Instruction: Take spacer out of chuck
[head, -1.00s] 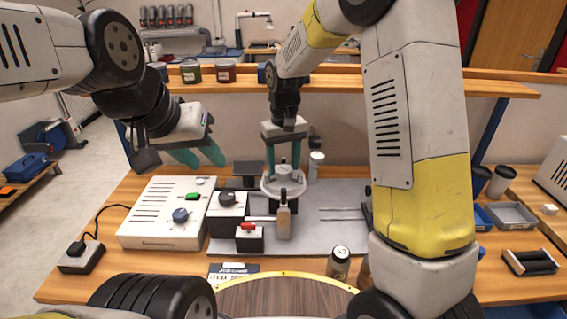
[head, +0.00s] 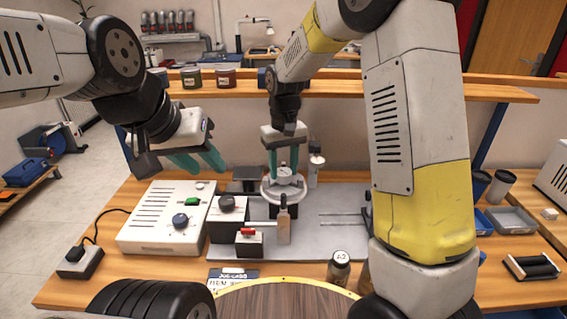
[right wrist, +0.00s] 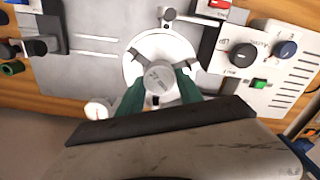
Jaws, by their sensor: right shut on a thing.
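The chuck is a round pale disc (head: 270,190) on the grey base plate, and it also shows in the right wrist view (right wrist: 182,48). The spacer (head: 284,176) is a small grey cylinder at the chuck's middle; its round top faces the camera in the right wrist view (right wrist: 160,78). My right gripper (head: 283,168) points down over the chuck, its green fingers shut on the spacer's sides. Whether the spacer's lower end is clear of the chuck is hidden. My left gripper (head: 197,162) hangs above the white control box with its green fingers apart, empty.
A white control box (head: 165,222) with a green button and a dark knob stands left of the grey plate (head: 325,240). A small post (head: 284,222) stands in front of the chuck. A labelled jar (head: 339,268) is at the front; grey trays (head: 510,219) lie right.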

